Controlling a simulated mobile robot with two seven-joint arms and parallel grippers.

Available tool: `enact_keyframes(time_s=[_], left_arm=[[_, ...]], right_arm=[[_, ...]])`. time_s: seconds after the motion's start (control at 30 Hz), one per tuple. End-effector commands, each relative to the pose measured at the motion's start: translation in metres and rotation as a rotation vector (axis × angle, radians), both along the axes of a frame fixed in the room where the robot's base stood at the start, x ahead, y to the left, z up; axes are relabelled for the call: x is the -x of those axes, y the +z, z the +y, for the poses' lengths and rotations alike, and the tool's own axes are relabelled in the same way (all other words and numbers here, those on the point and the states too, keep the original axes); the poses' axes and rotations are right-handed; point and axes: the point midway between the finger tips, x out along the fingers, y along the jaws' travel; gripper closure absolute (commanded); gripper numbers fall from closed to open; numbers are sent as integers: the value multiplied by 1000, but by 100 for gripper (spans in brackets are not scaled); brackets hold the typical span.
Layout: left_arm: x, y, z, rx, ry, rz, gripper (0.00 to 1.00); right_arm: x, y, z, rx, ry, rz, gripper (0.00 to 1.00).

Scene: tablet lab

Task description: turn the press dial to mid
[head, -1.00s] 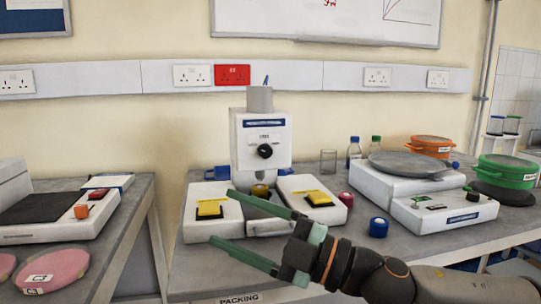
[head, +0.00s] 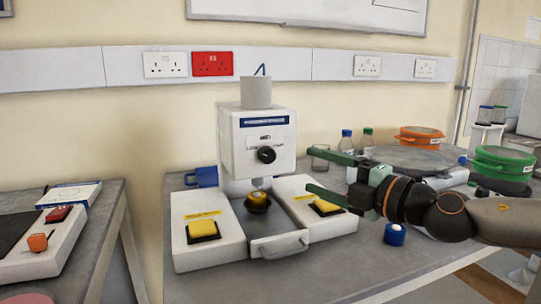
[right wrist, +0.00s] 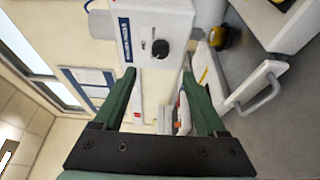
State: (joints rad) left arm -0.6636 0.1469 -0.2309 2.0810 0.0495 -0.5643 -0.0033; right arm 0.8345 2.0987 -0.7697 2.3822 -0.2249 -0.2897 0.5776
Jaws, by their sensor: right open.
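The tablet press (head: 255,150) is a white unit with a grey hopper on top. Its black round dial (head: 266,155) sits on the front face below a small display strip; the dial's setting is too small to read. In the right wrist view the dial (right wrist: 160,48) shows ahead, slightly beyond the fingertips. My right gripper (head: 325,172) has green fingers, open and empty, to the right of the press and apart from the dial. It also shows in the right wrist view (right wrist: 158,75). My left gripper is not in view.
Two yellow buttons, left (head: 202,228) and right (head: 326,207), sit on the press base. A drawer with a handle (head: 280,246) is between them.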

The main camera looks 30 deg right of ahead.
Motion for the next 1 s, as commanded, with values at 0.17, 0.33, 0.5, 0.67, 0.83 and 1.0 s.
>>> enact_keyframes(time_s=[0.17, 0.33, 0.5, 0.67, 0.83, 1.0], left_arm=[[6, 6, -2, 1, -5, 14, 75], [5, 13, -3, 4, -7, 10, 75], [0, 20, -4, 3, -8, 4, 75], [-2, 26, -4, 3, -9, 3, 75], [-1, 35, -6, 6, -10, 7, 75], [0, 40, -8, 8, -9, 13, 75]], right_arm=[[-19, 0, 4, -5, 3, 5, 26], [-36, 1, 7, -4, 4, 4, 26], [-51, 1, 9, -4, 4, 4, 26], [-64, 0, 11, -5, 2, 4, 26], [-75, 2, 16, -5, 10, 3, 26], [-83, 2, 17, -5, 11, 2, 26]])
